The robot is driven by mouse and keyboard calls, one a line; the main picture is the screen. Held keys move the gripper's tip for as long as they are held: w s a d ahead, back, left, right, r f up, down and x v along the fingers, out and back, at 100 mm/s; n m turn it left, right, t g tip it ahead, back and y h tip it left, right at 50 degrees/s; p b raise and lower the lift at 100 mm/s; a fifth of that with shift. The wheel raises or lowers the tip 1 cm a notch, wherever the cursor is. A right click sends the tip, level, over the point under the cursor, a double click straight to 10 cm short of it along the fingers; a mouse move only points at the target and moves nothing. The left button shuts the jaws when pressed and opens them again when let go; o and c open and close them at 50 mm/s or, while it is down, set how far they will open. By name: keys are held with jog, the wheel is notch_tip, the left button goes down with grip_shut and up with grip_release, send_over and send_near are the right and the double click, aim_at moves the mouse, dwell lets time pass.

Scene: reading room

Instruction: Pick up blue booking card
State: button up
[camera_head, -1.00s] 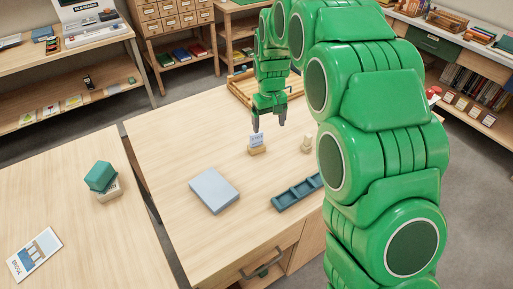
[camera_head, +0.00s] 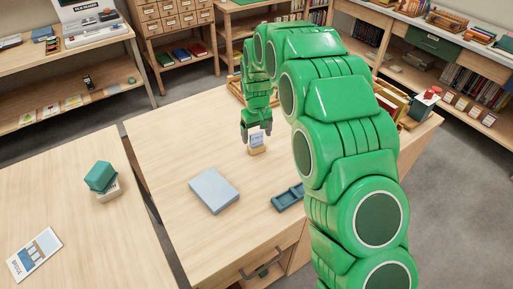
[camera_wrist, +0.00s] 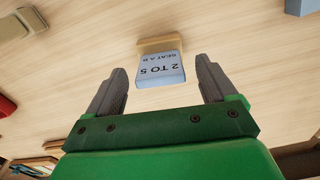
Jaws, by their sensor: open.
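The blue booking card (camera_wrist: 160,70) is a small pale blue card with dark lettering, including "2 TO 5". It stands in a small wooden holder (camera_wrist: 160,45) on the table. In the head view the card (camera_head: 257,139) shows just below my gripper (camera_head: 257,130), with the holder (camera_head: 257,150) under it. In the wrist view my gripper (camera_wrist: 160,88) is open, with one grey finger on each side of the card's near end. The fingers look apart from the card.
A grey-blue book or box (camera_head: 214,191) lies on the table (camera_head: 170,130), left of the holder. A dark blue compartment tray (camera_head: 287,197) is to the right, partly hidden by my arm. A side table (camera_head: 90,235) holds a teal block (camera_head: 100,176) and a leaflet (camera_head: 35,254).

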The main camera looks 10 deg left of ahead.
aim_at(256, 142)
jog(key=shift+f, duration=1.6)
jog(key=shift+c, duration=0.4)
jog(key=c, duration=1.1)
jog(key=shift+r, duration=0.15)
